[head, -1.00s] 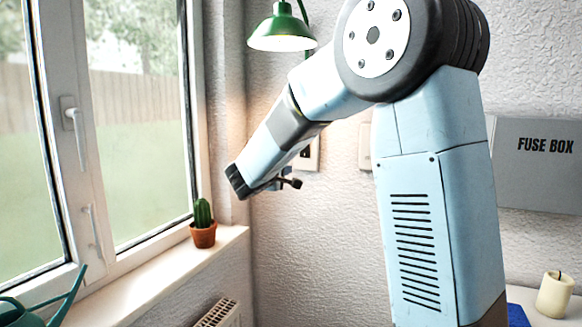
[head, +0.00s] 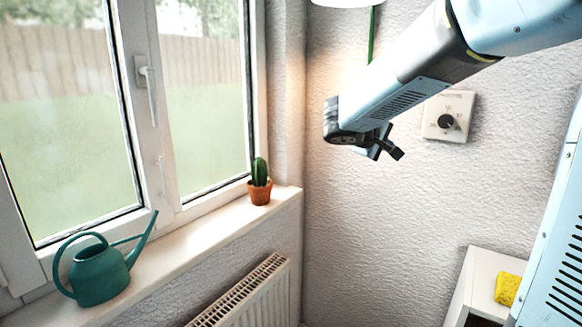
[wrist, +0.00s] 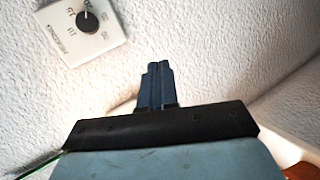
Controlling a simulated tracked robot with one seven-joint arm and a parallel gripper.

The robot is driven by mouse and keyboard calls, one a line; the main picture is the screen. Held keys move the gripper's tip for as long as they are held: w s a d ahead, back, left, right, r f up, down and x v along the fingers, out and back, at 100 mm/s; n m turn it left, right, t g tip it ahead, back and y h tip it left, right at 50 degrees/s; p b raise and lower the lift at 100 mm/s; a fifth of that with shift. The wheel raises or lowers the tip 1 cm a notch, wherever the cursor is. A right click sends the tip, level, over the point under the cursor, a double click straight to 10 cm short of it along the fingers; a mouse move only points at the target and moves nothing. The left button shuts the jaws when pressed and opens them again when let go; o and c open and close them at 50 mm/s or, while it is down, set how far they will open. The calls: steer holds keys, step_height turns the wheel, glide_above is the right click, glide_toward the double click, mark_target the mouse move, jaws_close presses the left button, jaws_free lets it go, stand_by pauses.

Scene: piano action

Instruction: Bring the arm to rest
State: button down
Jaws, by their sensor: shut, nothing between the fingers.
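My gripper (head: 392,147) is at the end of my pale blue arm, raised in the air in front of the textured wall. In the wrist view the two dark fingers (wrist: 157,86) lie together with nothing between them. In the head view the gripper is small, left of and below the wall dial, and apart from anything around it. Part of my arm runs out of the picture at the top right.
A wall dial (head: 447,116) also shows in the wrist view (wrist: 87,22). A green watering can (head: 101,274) and a potted cactus (head: 260,184) stand on the windowsill (head: 217,231). A radiator (head: 250,297) is below. A yellow sponge (head: 508,289) lies on a white cabinet (head: 482,268).

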steer(key=s+f+m+g+y, duration=0.1)
steer(key=s+f+m+y, duration=0.1)
steer(key=s, duration=0.7)
steer(key=s+a+f+m+g+y, duration=0.1)
steer(key=s+y, duration=0.3)
steer(key=s, duration=0.5)
steer(key=s+a+f+m+g+y, duration=0.1)
steer(key=s+f+m+y, duration=0.2)
steer(key=s, duration=0.7)
steer(key=shift+m+y, duration=0.4)
